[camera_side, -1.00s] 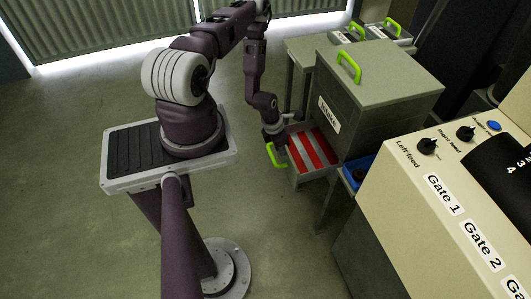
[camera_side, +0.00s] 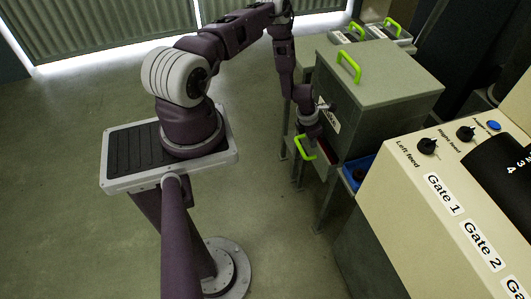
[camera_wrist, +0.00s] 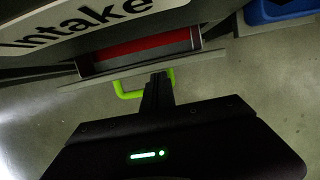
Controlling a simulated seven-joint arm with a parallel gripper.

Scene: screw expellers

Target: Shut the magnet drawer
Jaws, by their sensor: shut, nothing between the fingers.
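The magnet drawer with its red-striped inside (camera_wrist: 145,46) stands partly out of the grey intake housing (camera_side: 375,90). In the wrist view a narrow strip of red shows between the housing and the drawer's grey front. The drawer's green handle (camera_side: 304,150) is on the outer side of the front; it also shows in the wrist view (camera_wrist: 128,93). My gripper (camera_wrist: 158,82) is shut and empty, its fingertips right at the handle and drawer front. I cannot tell whether they touch. In the side view my wrist hides part of the drawer.
A blue bin (camera_side: 357,172) sits just right of the drawer. A cream control panel (camera_side: 440,150) with knobs stands at the right. Smaller boxes with green handles (camera_side: 392,24) stand behind the housing. The floor left of the drawer is clear.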

